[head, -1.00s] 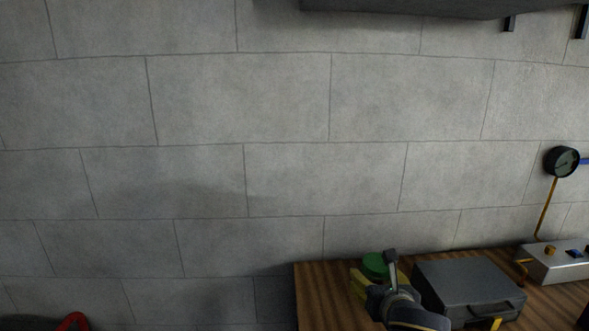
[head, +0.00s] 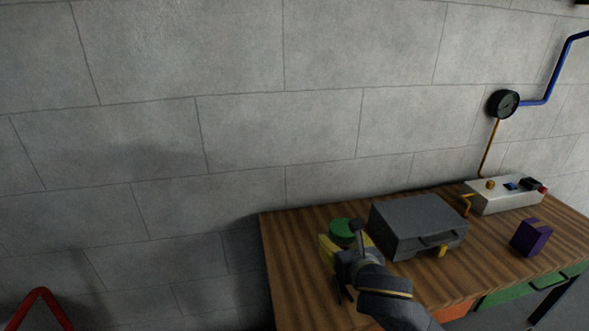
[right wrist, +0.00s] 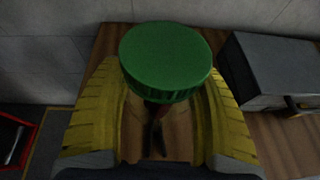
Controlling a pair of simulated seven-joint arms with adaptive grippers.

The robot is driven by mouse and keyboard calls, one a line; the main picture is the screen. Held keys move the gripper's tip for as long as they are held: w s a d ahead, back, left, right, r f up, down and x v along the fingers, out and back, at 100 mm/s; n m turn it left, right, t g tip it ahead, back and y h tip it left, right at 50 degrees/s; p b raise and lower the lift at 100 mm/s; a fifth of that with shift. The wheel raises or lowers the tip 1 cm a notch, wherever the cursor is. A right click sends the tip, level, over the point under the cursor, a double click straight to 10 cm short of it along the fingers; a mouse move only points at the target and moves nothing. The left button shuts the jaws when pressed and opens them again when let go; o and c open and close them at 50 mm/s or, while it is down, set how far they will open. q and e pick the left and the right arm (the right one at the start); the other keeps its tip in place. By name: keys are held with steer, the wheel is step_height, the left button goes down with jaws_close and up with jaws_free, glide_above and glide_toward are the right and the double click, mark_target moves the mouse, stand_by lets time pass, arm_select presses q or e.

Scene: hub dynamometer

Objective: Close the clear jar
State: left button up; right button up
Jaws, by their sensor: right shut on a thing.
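A round green lid (head: 342,230) with a ridged rim shows near the left end of the workbench in the head view. My right gripper (head: 346,243) is shut on it, with a yellow finger on each side. In the right wrist view the lid (right wrist: 166,60) sits between the yellow finger pads, level or nearly so. Something dark and reddish shows beneath the lid between the fingers; I cannot tell whether it is inside the clear jar. No jar wall can be made out. My left gripper is not in view.
A dark grey case (head: 418,227) stands on the wooden workbench (head: 300,270) just right of my right gripper. Farther right are a light grey control box (head: 505,196) and a purple block (head: 531,238). A red frame (head: 40,300) shows at the lower left.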

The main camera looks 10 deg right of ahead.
steer(key=a+f+n+g+y, duration=0.3)
steer(key=a+n+y, duration=0.5)
steer(key=a, duration=0.7)
steer(key=shift+s+f+y, duration=0.4)
steer(key=shift+s+f, duration=0.05)
steer(key=shift+f, duration=0.25)
